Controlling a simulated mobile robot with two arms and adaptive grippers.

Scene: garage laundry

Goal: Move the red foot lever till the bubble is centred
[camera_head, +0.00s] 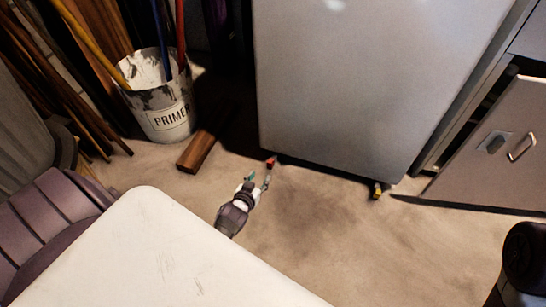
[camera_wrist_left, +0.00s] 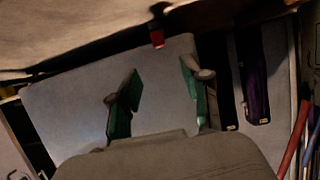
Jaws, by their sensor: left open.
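The red foot lever (camera_head: 270,162) sticks out under the front left corner of the large grey appliance (camera_head: 350,85), close to the floor. It also shows in the left wrist view (camera_wrist_left: 157,38), above and between the fingertips. My left gripper (camera_head: 259,181) is low over the floor in front of it, with its fingers spread and pointing at the lever. In the wrist view my left gripper (camera_wrist_left: 163,85) has a clear gap between its green-padded fingers and holds nothing. The lever appears just beyond the fingertips; contact cannot be told. No bubble is visible. My right gripper is out of view.
A yellow foot piece (camera_head: 377,190) is under the appliance's right corner. A PRIMER bucket (camera_head: 165,105) with poles stands at left, with a wood block (camera_head: 197,152) on the floor beside it. A grey cabinet door (camera_head: 500,150) is at right. The floor before the appliance is clear.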

